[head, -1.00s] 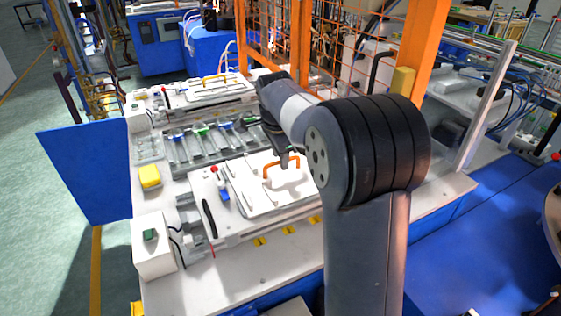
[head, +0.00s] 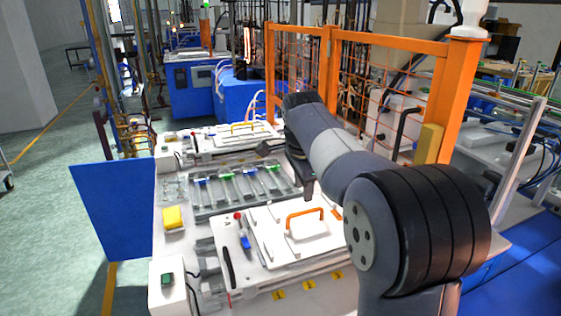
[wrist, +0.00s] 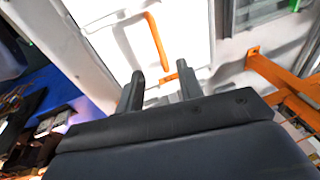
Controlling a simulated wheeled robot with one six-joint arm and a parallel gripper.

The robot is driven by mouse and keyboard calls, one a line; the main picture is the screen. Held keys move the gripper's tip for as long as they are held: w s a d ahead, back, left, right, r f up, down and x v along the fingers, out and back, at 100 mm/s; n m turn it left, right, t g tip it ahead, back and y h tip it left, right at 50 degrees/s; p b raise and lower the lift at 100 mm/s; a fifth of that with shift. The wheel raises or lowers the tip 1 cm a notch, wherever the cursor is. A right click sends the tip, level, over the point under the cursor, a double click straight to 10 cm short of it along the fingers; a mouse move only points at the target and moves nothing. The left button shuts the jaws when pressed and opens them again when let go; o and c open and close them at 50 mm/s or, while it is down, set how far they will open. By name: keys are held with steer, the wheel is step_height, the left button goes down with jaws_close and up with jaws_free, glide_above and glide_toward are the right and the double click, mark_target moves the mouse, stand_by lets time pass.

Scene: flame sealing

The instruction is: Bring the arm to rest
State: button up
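My gripper (wrist: 160,88) shows in the wrist view with its two dark fingers apart and nothing between them. In the head view my gripper (head: 307,188) hangs in the air beyond the near fixture, partly hidden by my own arm. The near fixture's white lid (head: 290,240) is closed flat and carries an orange handle (head: 305,222). The handle also shows in the wrist view (wrist: 156,42), ahead of the fingers and apart from them.
A rack with several blue- and green-topped pieces (head: 240,190) lies behind the near fixture. A second fixture with an orange handle (head: 248,127) stands farther back. An orange mesh fence (head: 385,85) rises at the right. A yellow block (head: 173,217) and a blue panel (head: 115,210) are at the left.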

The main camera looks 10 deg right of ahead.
mark_target(304, 212)
steer(key=p+x, duration=0.1)
steer(key=x, duration=0.9)
steer(key=shift+f, duration=0.2)
steer(key=shift+r, duration=0.15)
steer(key=b+v, duration=0.1)
steer(key=v, duration=0.9)
steer(key=p+x, duration=0.1)
steer(key=x, duration=0.9)
steer(key=shift+f, duration=0.2)
step_height(304, 212, up, 5)
steer(key=p, duration=0.3)
steer(key=shift+r+p, duration=0.2)
steer(key=shift+p, duration=0.15)
step_height(304, 212, up, 7)
steer(key=w+a+n+y+p, duration=0.2)
steer(key=n+p, duration=0.1)
steer(key=x, duration=0.2)
steer(key=s+x, duration=0.1)
steer(key=x, duration=0.2)
steer(key=p+x, duration=0.1)
steer(key=x, duration=0.1)
steer(key=shift+s+d+f, duration=0.1)
steer(key=shift+d+f, duration=0.2)
steer(key=shift+f, duration=0.2)
